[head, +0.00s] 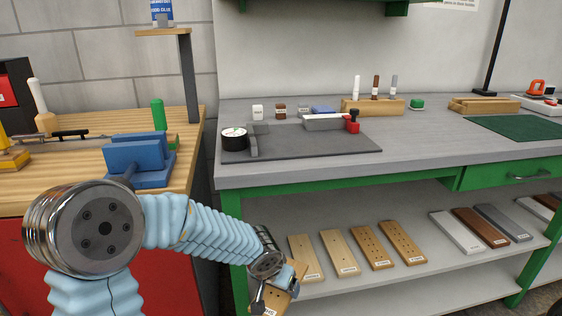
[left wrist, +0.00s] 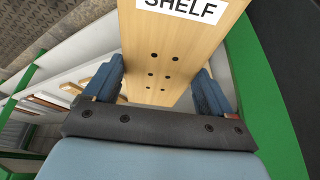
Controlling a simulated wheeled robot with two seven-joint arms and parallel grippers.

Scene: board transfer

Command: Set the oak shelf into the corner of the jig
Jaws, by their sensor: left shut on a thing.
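The oak board labelled SHELF (left wrist: 165,45), with several dark holes, is between the two blue fingers of my left gripper (left wrist: 155,88), which is shut on it. In the head view the board (head: 270,298) shows low near the bottom edge, tilted, partly hidden by my left gripper (head: 284,278). It is in front of the lower shelf, below the bench top. My right gripper is out of view.
A red clamp (head: 352,121) stands by the back fence and a round black-rimmed pot (head: 234,138) at the jig's left. Several boards lie on the lower shelf (head: 390,280). The bench's green front rail (head: 340,183) is above the held board. The jig plate's middle is clear.

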